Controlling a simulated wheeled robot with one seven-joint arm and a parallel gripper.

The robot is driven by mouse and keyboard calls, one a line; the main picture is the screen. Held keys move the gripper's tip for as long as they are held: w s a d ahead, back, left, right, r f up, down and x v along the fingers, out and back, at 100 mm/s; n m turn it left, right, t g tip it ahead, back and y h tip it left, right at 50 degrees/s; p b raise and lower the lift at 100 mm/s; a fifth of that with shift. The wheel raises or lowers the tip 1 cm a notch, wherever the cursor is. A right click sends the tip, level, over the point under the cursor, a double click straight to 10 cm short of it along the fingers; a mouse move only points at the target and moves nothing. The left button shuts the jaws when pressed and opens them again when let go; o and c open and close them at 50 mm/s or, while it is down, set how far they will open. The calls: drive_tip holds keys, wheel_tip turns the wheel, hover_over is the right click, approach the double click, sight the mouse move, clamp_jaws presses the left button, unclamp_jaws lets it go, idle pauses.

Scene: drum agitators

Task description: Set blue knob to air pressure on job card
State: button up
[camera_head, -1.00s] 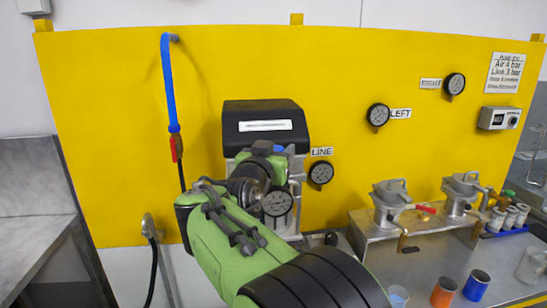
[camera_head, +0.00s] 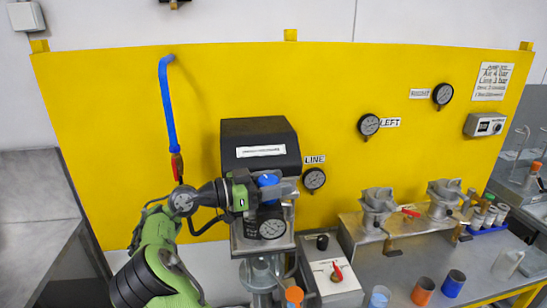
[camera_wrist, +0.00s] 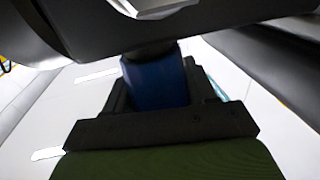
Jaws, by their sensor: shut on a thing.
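The blue knob (camera_head: 268,180) is on the front of the grey pump unit, under its black hood. In the wrist view the blue knob (camera_wrist: 156,84) sits between my dark fingers. My gripper (camera_head: 256,190) reaches it from the left and is shut on it; the fingertips are partly hidden. A round white-faced gauge (camera_head: 272,229) is just below the knob; its needle is too small to read. The job card (camera_head: 493,80) at the upper right of the yellow panel reads "Air 4 bar" and "Line 3 bar".
A LINE gauge (camera_head: 314,179) and a LEFT gauge (camera_head: 369,125) are on the yellow panel (camera_head: 330,80). A control box (camera_head: 334,277) with a red switch stands right of the pump. Orange and blue cups (camera_head: 423,291) stand at the front right.

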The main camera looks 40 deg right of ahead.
drive_tip(key=shift+s+r+m+g+y+p, duration=0.1)
drive_tip(key=shift+m+g+y+p, duration=0.6)
drive_tip(key=shift+g+p, duration=0.4)
drive_tip(key=shift+s+r+m+g+y+p, duration=0.1)
drive_tip(key=shift+m+g+y+p, duration=0.65)
drive_tip(key=shift+p, duration=0.5)
drive_tip(key=shift+a+f+m+g, duration=0.1)
drive_tip(key=shift+m+g, duration=0.15)
drive_tip(key=shift+g, duration=0.1)
drive_tip(key=o, duration=1)
